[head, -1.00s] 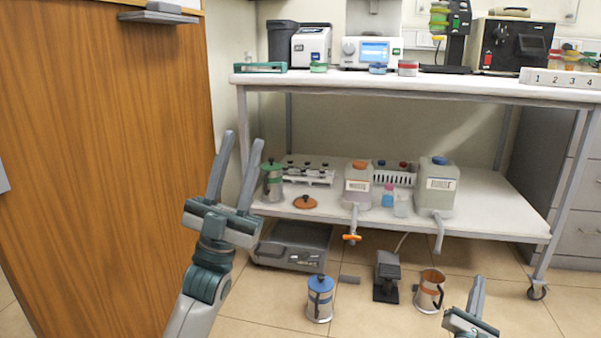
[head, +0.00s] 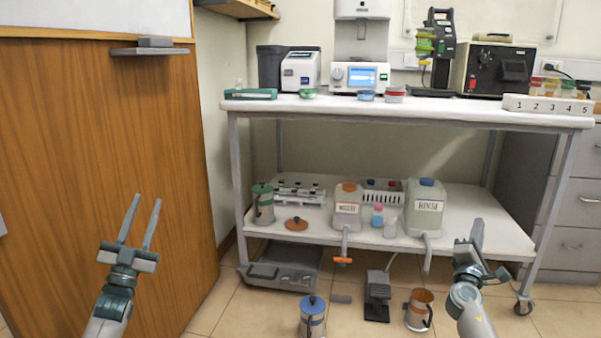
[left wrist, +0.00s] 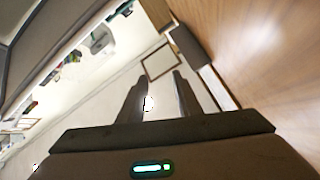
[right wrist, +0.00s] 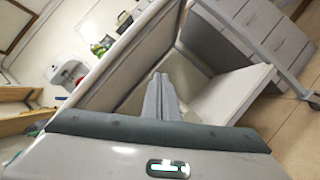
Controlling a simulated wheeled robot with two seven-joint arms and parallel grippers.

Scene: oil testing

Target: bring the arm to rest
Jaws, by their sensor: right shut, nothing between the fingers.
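My left gripper (head: 139,222) is raised in front of the brown wooden door at the left of the head view. Its two fingers point up and stand apart with nothing between them. The left wrist view also shows these fingers (left wrist: 157,100) apart and empty. My right gripper (head: 477,235) is raised in front of the cart's right end. Its fingers are together and hold nothing, as the right wrist view (right wrist: 161,98) also shows. Neither gripper appears to touch anything.
A white two-level cart (head: 400,109) stands ahead with lab devices on top. Its lower shelf holds two labelled jugs (head: 425,205). A blue-lidded canister (head: 312,318), a black pedal-like device (head: 377,295) and an orange-rimmed mug (head: 418,310) stand on the floor. The wooden door (head: 60,180) is at left.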

